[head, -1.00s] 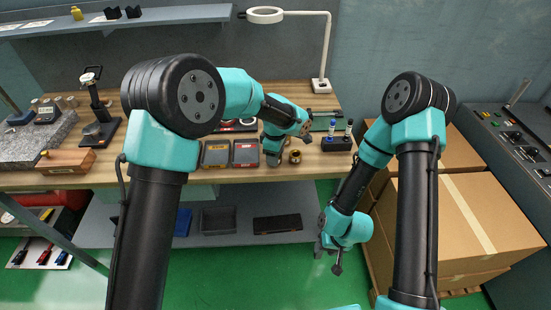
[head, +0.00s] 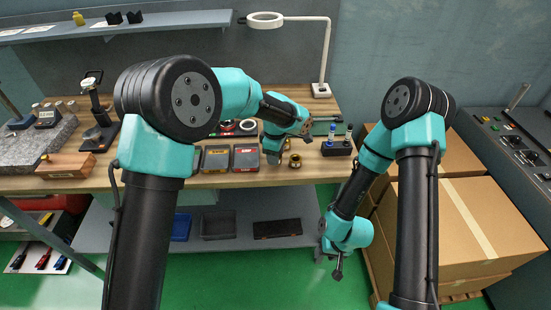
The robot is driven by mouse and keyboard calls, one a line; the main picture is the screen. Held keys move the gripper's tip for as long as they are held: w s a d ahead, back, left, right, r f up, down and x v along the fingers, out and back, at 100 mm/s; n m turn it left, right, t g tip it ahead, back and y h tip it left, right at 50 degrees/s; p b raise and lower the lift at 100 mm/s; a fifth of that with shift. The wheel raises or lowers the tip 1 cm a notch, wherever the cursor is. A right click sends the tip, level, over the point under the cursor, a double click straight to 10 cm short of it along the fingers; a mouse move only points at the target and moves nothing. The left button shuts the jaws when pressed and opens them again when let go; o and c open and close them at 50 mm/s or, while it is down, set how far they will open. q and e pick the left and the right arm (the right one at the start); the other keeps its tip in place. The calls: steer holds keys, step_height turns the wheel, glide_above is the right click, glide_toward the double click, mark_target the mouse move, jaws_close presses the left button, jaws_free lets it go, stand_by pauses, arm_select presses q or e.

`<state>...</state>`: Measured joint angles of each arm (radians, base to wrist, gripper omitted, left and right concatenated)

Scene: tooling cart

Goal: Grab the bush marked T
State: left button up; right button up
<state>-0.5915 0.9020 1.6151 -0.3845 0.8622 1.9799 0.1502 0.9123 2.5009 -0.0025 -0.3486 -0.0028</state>
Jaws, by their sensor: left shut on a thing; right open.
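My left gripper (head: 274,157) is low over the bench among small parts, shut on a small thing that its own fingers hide. A brass bush (head: 295,161) stands on the bench just right of the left gripper, apart from its fingers as far as I can tell. A second small brass piece shows behind it, partly covered by the wrist. No letter T can be read on any part at this size. My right gripper (head: 330,256) is open and empty, hanging in front of the bench, low over the green floor.
Trays with red and yellow labels (head: 245,157) lie left of the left gripper. A black holder (head: 337,148) with blue- and white-topped items stands to its right. A ring lamp (head: 321,90) stands at the back. Cardboard boxes (head: 480,215) are close to the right arm.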

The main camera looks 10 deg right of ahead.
arm_select(q)
steer(key=shift+r, duration=0.6)
steer(key=shift+s+r, duration=0.15)
steer(key=shift+s, duration=0.15)
steer(key=s+a+r, duration=0.1)
steer(key=s+a, duration=0.1)
steer(key=s, duration=1.3)
steer(key=shift+s+a+r, duration=0.15)
steer(key=shift+r, duration=0.05)
